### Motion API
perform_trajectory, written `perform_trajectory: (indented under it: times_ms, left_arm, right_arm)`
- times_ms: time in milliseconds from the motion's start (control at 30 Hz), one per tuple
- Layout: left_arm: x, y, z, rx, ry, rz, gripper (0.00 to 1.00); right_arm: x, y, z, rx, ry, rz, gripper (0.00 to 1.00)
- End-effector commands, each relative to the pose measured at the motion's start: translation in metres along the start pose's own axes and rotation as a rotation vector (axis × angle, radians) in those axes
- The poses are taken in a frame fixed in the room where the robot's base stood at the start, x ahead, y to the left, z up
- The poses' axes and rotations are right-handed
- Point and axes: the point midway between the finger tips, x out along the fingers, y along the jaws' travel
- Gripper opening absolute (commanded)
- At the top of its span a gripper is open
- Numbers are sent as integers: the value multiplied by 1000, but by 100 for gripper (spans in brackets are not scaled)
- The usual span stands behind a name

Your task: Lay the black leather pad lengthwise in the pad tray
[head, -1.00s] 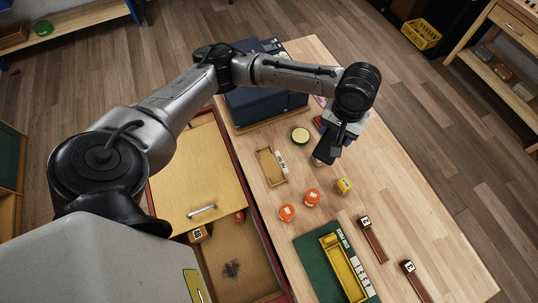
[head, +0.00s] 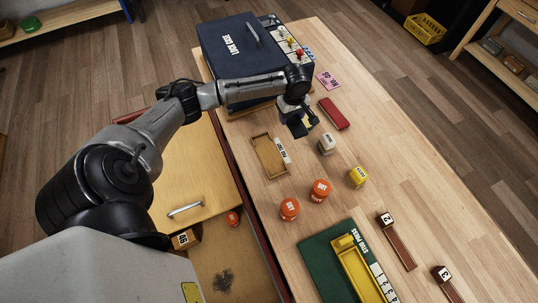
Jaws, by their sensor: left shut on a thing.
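The pad tray (head: 257,141) is a small shallow wooden tray with a white label on its right side. It lies empty on the bench, left of my left gripper (head: 301,134). That gripper points down above the bench and is shut on a dark thing between its fingers. This appears to be the black leather pad, but the fingers mostly hide it and its edges are unclear. No other black pad shows on the bench. My right gripper is not in view.
A dark blue case (head: 232,60) stands behind the tray. A white jar (head: 327,144), a yellow jar (head: 357,177), orange jars (head: 320,190) and a red block (head: 334,113) surround the gripper on the right and front. A green board (head: 319,258) lies nearer.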

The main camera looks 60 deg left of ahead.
Motion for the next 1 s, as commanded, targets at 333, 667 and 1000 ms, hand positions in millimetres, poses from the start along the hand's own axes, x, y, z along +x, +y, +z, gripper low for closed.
perform_trajectory:
  times_ms: [333,667,1000]
  left_arm:
    - [43,-66,24,0,1,-6,34]
    - [64,-99,39,-1,0,-1,34]
    - [85,-102,40,-3,-2,-2,34]
  right_arm:
    - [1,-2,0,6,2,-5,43]
    - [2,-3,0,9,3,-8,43]
    - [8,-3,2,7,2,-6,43]
